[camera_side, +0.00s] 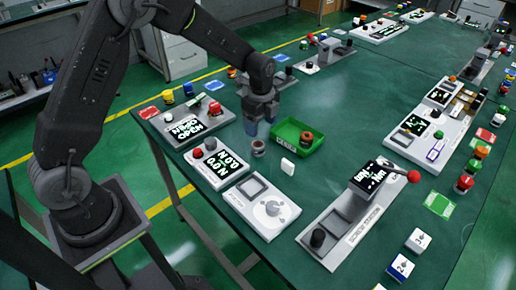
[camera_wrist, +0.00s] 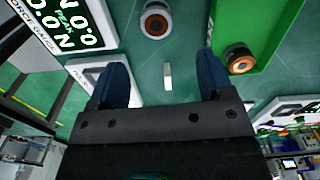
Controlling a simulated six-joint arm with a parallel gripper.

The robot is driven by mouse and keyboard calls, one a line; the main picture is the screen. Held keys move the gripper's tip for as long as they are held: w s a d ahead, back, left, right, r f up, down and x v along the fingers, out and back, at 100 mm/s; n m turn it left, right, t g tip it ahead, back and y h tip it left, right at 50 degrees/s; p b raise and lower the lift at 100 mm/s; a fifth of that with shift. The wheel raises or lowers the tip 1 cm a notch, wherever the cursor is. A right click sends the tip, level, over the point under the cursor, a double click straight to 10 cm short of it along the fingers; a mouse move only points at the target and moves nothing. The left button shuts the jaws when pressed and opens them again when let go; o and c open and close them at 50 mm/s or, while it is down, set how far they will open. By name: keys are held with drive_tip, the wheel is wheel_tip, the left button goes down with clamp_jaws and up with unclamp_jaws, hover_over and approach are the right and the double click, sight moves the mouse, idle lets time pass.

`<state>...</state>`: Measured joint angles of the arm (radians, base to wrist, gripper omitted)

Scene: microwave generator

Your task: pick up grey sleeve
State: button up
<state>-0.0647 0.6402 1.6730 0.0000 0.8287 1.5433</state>
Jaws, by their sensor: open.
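The grey sleeve (camera_side: 258,147), a short grey cylinder with a brownish inside, stands on the green table left of the green tray (camera_side: 281,139). In the wrist view the grey sleeve (camera_wrist: 155,20) shows at the top, beyond the fingertips, as a pale ring around a brown centre. My gripper (camera_side: 261,120) hangs above and behind the sleeve in the side view, pointing down. In the wrist view my gripper (camera_wrist: 163,66) has its two blue fingers wide apart with nothing held between them.
A dark, orange-ringed part (camera_side: 306,138) is in the green tray. A small white block (camera_side: 288,166) stands in front of the tray. Free table lies right of the tray.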

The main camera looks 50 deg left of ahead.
sight(258, 145)
wheel_tip(258, 145, down, 3)
drive_tip(key=shift+f, duration=0.2)
drive_tip(key=shift+s+a+f, duration=0.1)
drive_tip(key=shift+a+f, duration=0.05)
drive_tip(key=shift+f, duration=1.2)
drive_tip(key=shift+s+a+f, duration=0.1)
drive_tip(key=shift+f, duration=1.25)
drive_tip(key=c, duration=1)
drive_tip(key=shift+c, duration=0.2)
drive_tip(key=shift+r, duration=0.1)
